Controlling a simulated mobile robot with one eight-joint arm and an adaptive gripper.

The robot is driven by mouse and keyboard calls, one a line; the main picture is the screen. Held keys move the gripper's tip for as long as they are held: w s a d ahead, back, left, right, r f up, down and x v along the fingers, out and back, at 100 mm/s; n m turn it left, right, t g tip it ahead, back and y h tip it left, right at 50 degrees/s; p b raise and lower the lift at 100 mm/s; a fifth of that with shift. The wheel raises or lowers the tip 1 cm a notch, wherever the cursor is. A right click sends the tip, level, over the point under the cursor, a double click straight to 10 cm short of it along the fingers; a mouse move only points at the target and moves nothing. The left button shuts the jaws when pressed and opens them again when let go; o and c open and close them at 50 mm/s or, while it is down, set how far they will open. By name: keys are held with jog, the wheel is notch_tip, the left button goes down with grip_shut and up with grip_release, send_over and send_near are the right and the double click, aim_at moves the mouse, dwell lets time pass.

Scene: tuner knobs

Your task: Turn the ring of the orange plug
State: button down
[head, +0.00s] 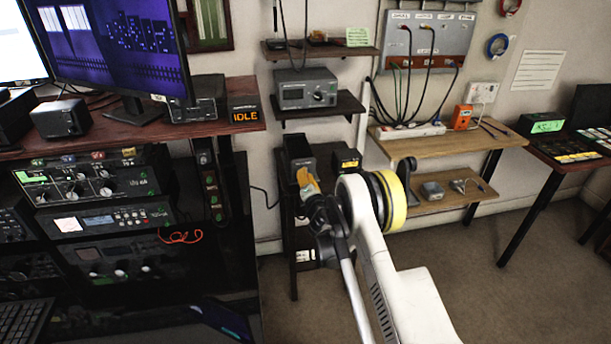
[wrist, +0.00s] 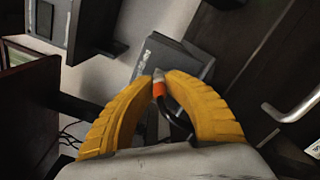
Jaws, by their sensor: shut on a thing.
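The orange plug (wrist: 158,90) shows in the wrist view as a short orange band with a pale metallic tip above it and a black cable curving away below. My gripper (wrist: 159,79) has its two yellow fingers closed on the plug, one on each side near the metallic end. A dark grey box (wrist: 172,58) lies just beyond the fingertips. The plug points at this box, but I cannot tell how far it is seated. In the head view my gripper (head: 308,182) is in front of the dark box (head: 299,150), and its fingers hide the plug.
A small black unit with a yellow display (head: 346,160) stands right of the box. A shelf with a grey instrument (head: 306,90) is above. A metal handle (wrist: 296,106) is at the right of the wrist view. Open carpet (head: 500,300) lies to the right.

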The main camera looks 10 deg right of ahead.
jog(key=shift+a+n, duration=0.1)
jog(key=shift+n, duration=0.5)
jog(key=c, duration=1.3)
grip_release()
jog(key=shift+w+f, duration=0.1)
jog(key=s, duration=0.7)
jog(key=shift+s, duration=0.3)
